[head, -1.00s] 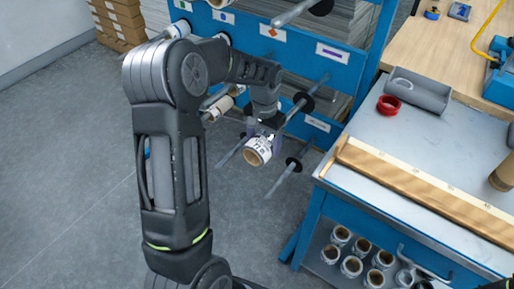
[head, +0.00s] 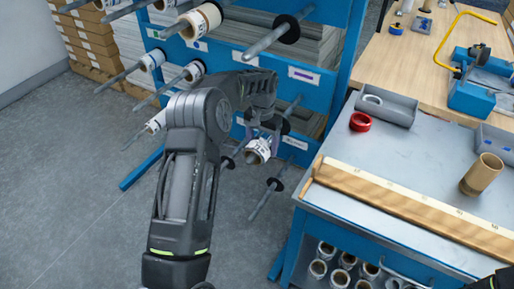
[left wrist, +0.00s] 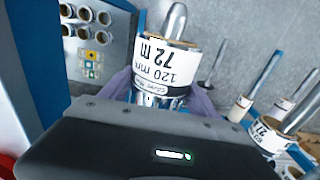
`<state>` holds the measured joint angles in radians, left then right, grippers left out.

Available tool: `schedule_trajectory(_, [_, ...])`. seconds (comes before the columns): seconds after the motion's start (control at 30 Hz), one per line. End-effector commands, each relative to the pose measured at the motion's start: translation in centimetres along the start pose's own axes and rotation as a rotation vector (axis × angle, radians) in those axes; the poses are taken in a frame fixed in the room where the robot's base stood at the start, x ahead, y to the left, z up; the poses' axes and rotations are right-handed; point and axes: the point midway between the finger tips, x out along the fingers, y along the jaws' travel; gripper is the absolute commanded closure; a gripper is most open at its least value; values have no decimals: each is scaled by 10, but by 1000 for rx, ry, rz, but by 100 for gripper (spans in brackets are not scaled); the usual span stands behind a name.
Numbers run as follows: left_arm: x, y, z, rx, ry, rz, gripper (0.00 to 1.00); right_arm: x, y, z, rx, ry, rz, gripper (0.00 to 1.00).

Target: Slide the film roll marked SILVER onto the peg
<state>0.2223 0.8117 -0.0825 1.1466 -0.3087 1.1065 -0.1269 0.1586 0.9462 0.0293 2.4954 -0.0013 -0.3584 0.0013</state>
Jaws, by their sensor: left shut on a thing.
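The film roll (head: 257,151) is white with a brown core. In the left wrist view the roll (left wrist: 163,68) carries a label reading 120 mm, 72 m and small print that looks like SILVER. My left gripper (left wrist: 170,98) is shut on it, with a purple finger on each side. In the head view the left gripper (head: 264,140) holds it near the rack's lower right pegs. A metal peg (left wrist: 175,20) sticks out beyond the roll's far rim. In the head view a peg (head: 231,158) shows left of the roll. I cannot tell surely whether it passes through the core.
A blue rack (head: 325,83) holds other pegs and rolls, including a roll (head: 201,20) at upper left. A lower peg (head: 262,201) with a black collar is empty. The workbench (head: 400,150) stands at right, with a red ring (head: 360,122) and cardboard core (head: 482,174).

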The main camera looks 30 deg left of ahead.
Motion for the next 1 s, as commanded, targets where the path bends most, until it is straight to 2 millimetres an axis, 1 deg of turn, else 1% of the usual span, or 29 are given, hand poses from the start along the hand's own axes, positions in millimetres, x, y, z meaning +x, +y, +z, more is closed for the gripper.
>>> schedule_trajectory(0.03, [-2,0,-6,0,0,0,90,-4,-2,0,0,0,0,64])
schedule_trajectory(0.2, [-2,0,-27,-1,1,1,90,-12,-5,0,0,-1,0,64])
schedule_trajectory(0.4, [-1,0,-48,0,0,-1,90,-20,-8,0,0,-2,0,64])
schedule_trajectory(0.5, [-1,0,-56,-1,0,-1,90,-23,-9,0,0,-2,0,64])
schedule_trajectory(0.7, [-1,0,-62,0,1,1,90,-26,-10,0,0,-2,0,64])
schedule_trajectory(1.0, [-1,0,-63,0,1,1,90,-26,-10,0,0,-2,0,64])
